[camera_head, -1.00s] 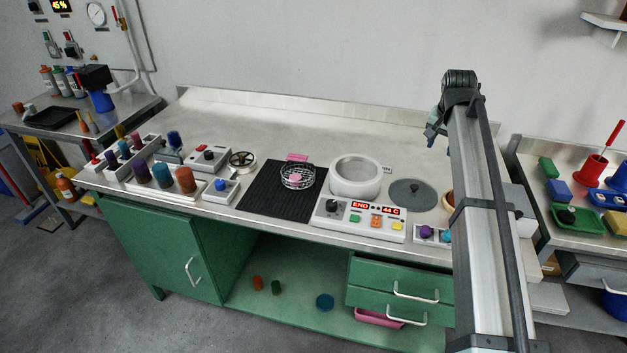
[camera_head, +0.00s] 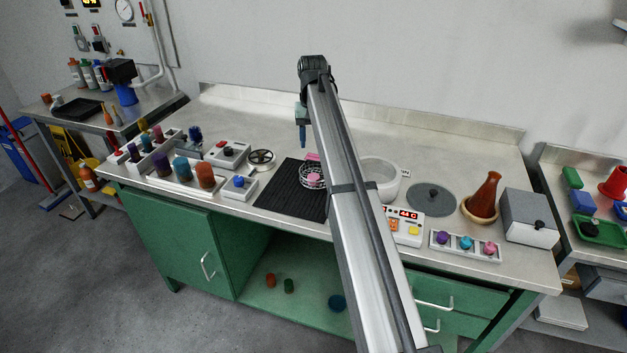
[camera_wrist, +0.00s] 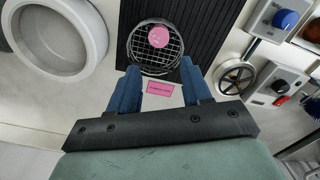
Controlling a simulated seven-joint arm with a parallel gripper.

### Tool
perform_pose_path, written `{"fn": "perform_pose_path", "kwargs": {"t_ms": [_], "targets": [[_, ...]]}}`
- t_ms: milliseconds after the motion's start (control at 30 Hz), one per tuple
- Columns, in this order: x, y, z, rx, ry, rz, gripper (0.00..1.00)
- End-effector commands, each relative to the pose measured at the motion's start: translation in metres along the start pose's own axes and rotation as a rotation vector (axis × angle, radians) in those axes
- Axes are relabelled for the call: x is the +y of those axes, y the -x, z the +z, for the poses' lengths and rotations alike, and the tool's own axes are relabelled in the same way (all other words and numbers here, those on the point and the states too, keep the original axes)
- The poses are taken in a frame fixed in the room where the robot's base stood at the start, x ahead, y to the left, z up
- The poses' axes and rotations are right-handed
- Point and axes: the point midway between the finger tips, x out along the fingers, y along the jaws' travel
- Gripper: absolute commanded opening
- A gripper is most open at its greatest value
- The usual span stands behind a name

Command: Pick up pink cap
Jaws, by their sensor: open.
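A round pink cap (camera_head: 315,179) sits in a round wire basket (camera_head: 312,168) on the black mat (camera_head: 280,192). In the wrist view the pink cap (camera_wrist: 158,36) lies inside the wire basket (camera_wrist: 147,58), ahead of my fingertips. My gripper (camera_wrist: 160,65) is open and empty, its two blue fingers apart near the basket's edge. In the head view my gripper (camera_head: 302,140) hangs above the counter, behind the basket. Another pink round piece (camera_head: 489,248) stands in a white holder at the right.
A pink label (camera_wrist: 161,88) lies beside the basket, between my fingers in the wrist view. A white round vessel (camera_head: 382,178) stands right of the mat, partly behind my arm. A small handwheel (camera_head: 261,157) and control boxes with knobs (camera_head: 238,184) stand on the left.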

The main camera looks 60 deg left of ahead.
Motion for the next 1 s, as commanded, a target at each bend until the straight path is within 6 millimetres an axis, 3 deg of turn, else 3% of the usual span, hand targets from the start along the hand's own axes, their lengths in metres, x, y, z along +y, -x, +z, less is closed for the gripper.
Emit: {"fn": "perform_pose_path", "kwargs": {"t_ms": [500,767,1000], "targets": [[0.001,-0.074,0.001,0.000,-0.002,0.000,0.48],[0.001,-0.088,-0.001,0.001,-0.003,0.000,0.48],[0.003,-0.116,-0.003,0.001,-0.003,0.000,0.48]]}}
